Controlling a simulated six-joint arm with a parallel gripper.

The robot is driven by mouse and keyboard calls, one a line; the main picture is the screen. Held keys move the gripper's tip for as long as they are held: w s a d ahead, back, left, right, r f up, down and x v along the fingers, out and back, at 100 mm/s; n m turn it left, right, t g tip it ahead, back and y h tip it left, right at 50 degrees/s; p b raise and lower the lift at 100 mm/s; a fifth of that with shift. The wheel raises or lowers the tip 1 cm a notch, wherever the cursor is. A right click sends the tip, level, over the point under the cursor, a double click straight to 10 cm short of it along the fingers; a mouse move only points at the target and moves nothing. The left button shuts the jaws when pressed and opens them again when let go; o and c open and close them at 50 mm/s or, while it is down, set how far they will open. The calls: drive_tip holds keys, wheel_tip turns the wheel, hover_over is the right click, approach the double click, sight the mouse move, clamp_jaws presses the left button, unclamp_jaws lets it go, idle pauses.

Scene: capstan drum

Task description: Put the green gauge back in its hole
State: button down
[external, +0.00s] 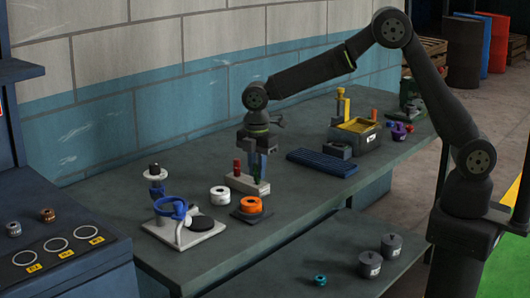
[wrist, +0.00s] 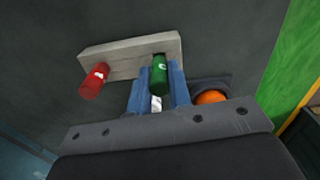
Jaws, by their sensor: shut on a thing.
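A pale block (external: 262,188) stands on the bench with a red gauge (external: 237,167) upright at its left end. In the wrist view the block (wrist: 120,50) shows with the red gauge (wrist: 94,80) on its left part. The green gauge (wrist: 160,74) is between the blue fingers of my gripper (wrist: 158,82), over the block's right part. My gripper (external: 258,168) points down at the block and is shut on the green gauge. I cannot tell whether the gauge's lower end is in a hole, above it or resting on the block.
An orange spool (external: 250,205) on a dark base stands just in front of the block, and a white spool (external: 220,195) to its left. A white stand with a blue ring (external: 172,208) is farther left. A blue ribbed mat (external: 322,162) and a bin (external: 358,135) lie right.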

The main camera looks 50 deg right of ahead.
drive_tip(key=shift+f, duration=0.3)
drive_tip(key=c, duration=1.3)
unclamp_jaws()
drive_tip(key=shift+o, duration=0.2)
drive_tip(key=shift+r, duration=0.1)
wheel_tip(320, 180, up, 17)
drive_tip(key=shift+r, duration=0.15)
wheel_tip(320, 180, down, 18)
drive_tip(key=shift+r, duration=0.25)
drive_tip(key=shift+r, duration=0.2)
